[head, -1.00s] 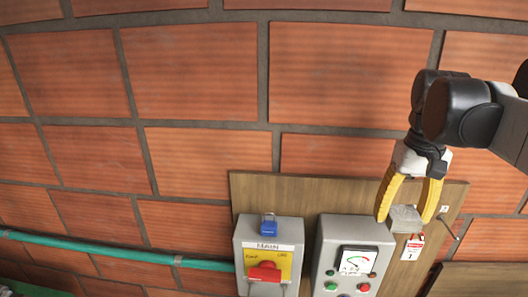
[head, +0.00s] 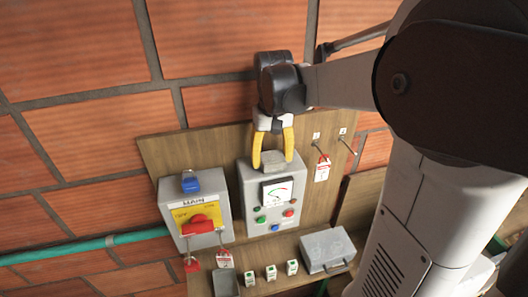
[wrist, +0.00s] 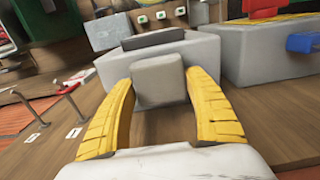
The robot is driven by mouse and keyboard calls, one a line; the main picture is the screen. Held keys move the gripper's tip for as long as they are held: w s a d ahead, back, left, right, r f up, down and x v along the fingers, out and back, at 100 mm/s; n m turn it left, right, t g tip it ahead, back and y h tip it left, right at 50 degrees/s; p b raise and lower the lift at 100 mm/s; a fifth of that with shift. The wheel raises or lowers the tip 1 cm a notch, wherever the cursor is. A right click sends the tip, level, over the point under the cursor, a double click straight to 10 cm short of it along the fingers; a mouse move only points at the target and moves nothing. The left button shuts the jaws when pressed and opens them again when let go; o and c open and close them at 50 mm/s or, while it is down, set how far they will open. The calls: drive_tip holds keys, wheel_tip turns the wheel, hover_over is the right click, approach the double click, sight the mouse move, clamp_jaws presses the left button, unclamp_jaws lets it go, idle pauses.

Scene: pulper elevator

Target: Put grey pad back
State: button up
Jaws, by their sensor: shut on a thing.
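My gripper (head: 272,162) has yellow fingers and is shut on a small grey pad (head: 273,161), held between its fingertips. In the head view the pad appears over the upper edge of the grey control box (head: 262,190) with the meter. In the wrist view the pad (wrist: 158,78) sits between the fingers (wrist: 158,100), in front of the control box (wrist: 190,58). I cannot tell whether the pad touches the box. The wooden board (head: 160,152) is behind. Two hooks (head: 347,145) stick out of it at the right, the left one carrying a red-and-white tag (head: 322,170).
A grey MAIN box (head: 178,215) with a red switch (head: 197,224) and a blue padlock (head: 190,182) stands left. Below are a small tray (head: 226,284), several small blocks (head: 271,272) and a grey case (head: 327,250). A green pipe (head: 70,252) runs left.

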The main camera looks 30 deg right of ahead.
sight(272, 156)
drive_tip(key=shift+f, duration=0.15)
drive_tip(key=o, duration=1)
wheel_tip(272, 156, up, 11)
drive_tip(key=shift+r+b, duration=0.15)
drive_tip(key=shift+b, duration=0.45)
drive_tip(key=s+a+f+n+t, duration=0.1)
drive_tip(key=s+a+f+t, duration=0.1)
drive_tip(key=s+a+f, duration=0.1)
drive_tip(key=s+a+f+n+t, duration=0.1)
drive_tip(key=s+a+f+t, duration=0.1)
drive_tip(key=s+a+f, duration=0.2)
drive_tip(key=s+a+f+n+t, duration=0.1)
drive_tip(key=s+a+f+t, duration=0.2)
drive_tip(key=a, duration=0.3)
drive_tip(key=shift+s+a+f, duration=0.2)
drive_tip(key=shift+s+a, duration=0.15)
drive_tip(key=shift+s, duration=0.3)
